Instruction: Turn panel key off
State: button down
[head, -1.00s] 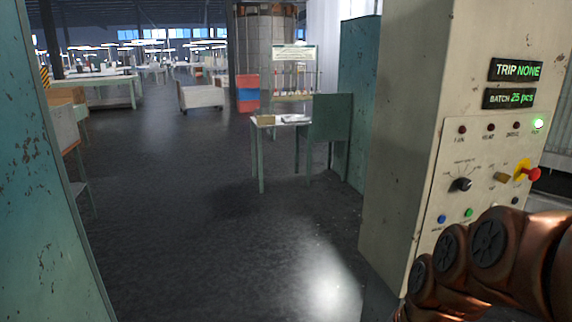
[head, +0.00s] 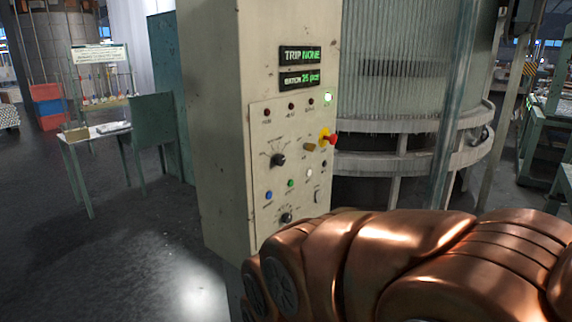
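The control panel (head: 258,172) is a pale plate on the front of a cream cabinet (head: 222,130), at the centre of the head view. A small brass-coloured piece (head: 309,147), which looks like the key, sticks out just left of a red button on a yellow base (head: 329,138). Its exact turn position is too small to tell. My copper arm crosses the lower right, in front of the panel's bottom. My gripper is not in view.
Black selector knobs (head: 278,160) and small coloured buttons sit near the brass piece. A ribbed glass cylinder with a metal ring rail (head: 400,162) stands right of the cabinet. A green table (head: 90,135) stands at left, with open floor before it.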

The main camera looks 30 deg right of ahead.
aim_at(310, 147)
jog(key=k, duration=1.3)
jog(key=z, duration=0.75)
jog(key=i, duration=0.6)
jog(key=z, duration=0.75)
jog(key=i, duration=0.65)
jog(key=u, duration=0.8)
jog(key=i, duration=0.7)
jog(key=u, duration=0.8)
